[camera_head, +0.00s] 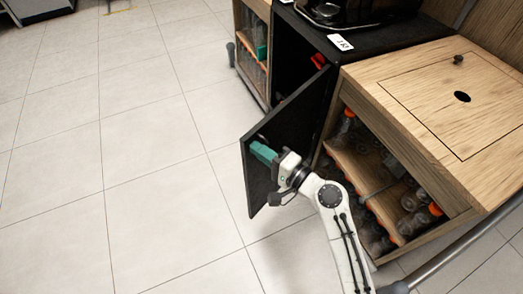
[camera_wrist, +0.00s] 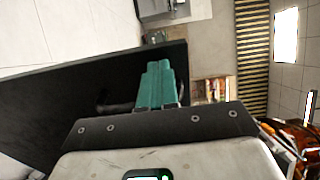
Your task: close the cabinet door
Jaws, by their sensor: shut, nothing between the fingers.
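The black cabinet door (camera_head: 298,122) stands open, swung out from the black cabinet (camera_head: 345,42). Its free edge points to the lower left. My gripper (camera_head: 261,151) has teal fingers, shut with nothing between them, in front of the door face turned toward my arm, near the free edge. In the wrist view my gripper (camera_wrist: 157,68) overlaps the dark door panel (camera_wrist: 70,90), with a dark bar beside the fingers at left. I cannot tell whether the fingers touch the door. Part of the cabinet's inside shows behind the door, with something red in it.
A wooden cabinet (camera_head: 445,85) with a round hole in its top and bottles on slanted shelves stands right of the door. Another wooden shelf unit (camera_head: 247,35) stands to the left. A metal rail (camera_head: 455,248) runs at lower right. The tiled floor (camera_head: 120,150) at left is clear.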

